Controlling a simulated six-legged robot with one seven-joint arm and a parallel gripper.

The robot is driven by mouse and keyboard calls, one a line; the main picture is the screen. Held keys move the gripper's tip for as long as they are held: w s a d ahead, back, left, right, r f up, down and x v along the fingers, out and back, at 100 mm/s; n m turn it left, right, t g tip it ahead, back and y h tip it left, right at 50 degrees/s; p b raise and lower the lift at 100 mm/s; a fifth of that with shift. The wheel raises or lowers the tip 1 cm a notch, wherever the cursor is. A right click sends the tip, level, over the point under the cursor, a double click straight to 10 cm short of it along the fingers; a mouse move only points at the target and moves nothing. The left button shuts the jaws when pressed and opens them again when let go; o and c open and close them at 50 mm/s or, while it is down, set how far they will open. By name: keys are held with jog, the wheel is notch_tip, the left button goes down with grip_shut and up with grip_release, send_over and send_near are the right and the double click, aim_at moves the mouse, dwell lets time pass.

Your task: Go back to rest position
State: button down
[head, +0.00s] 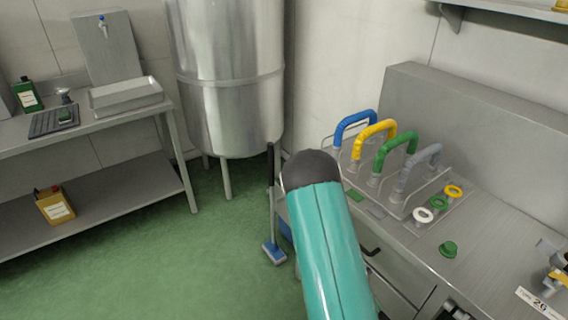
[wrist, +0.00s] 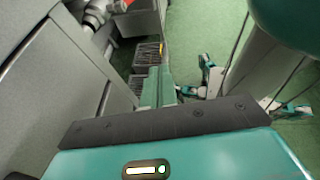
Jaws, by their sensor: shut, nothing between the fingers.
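My gripper (wrist: 159,88) shows in the wrist view as two narrow green fingers close together above a dark bracket. It is shut and empty. In the head view my teal arm rises from the bottom middle to a dark rounded joint, and the gripper itself is hidden. The wrist view looks down towards the green floor (wrist: 232,22), with grey cabinet fronts (wrist: 32,62) on the left and my own legs on the right. No object is held.
A steel counter (head: 490,218) at the right bears hoop handles, blue (head: 354,120), yellow (head: 374,128), green (head: 398,139) and grey (head: 424,156), plus rings and a green knob (head: 448,249). A steel tank (head: 230,90), a broom (head: 274,252) and a left bench (head: 110,185) stand around open green floor.

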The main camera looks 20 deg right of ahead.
jog(key=w+a+r+m+t+y, duration=0.1)
jog(key=w+a+r+t, duration=0.1)
jog(key=a+r+t, duration=0.3)
jog(key=w+a+r+m+t+y, duration=0.1)
jog(key=w+a+r, duration=0.2)
jog(key=r, duration=0.5)
jog(key=w+a+r+m+t+y, duration=0.1)
jog(key=w+a+r+t, duration=0.1)
jog(key=a+r+t, duration=0.3)
jog(key=s+a+r+m+t+y, duration=0.1)
jog(key=s+a+r+t, duration=0.1)
jog(key=a+r, duration=0.3)
jog(key=s+a+r+t+y, duration=0.1)
jog(key=s+a+r+t, duration=0.2)
jog(key=r, duration=0.8)
jog(key=a+t, duration=0.2)
jog(key=a, duration=0.1)
jog(key=shift+s+r+m, duration=0.3)
jog(key=shift+r+m, duration=0.05)
jog(key=shift+m, duration=0.05)
jog(key=shift+d, duration=0.15)
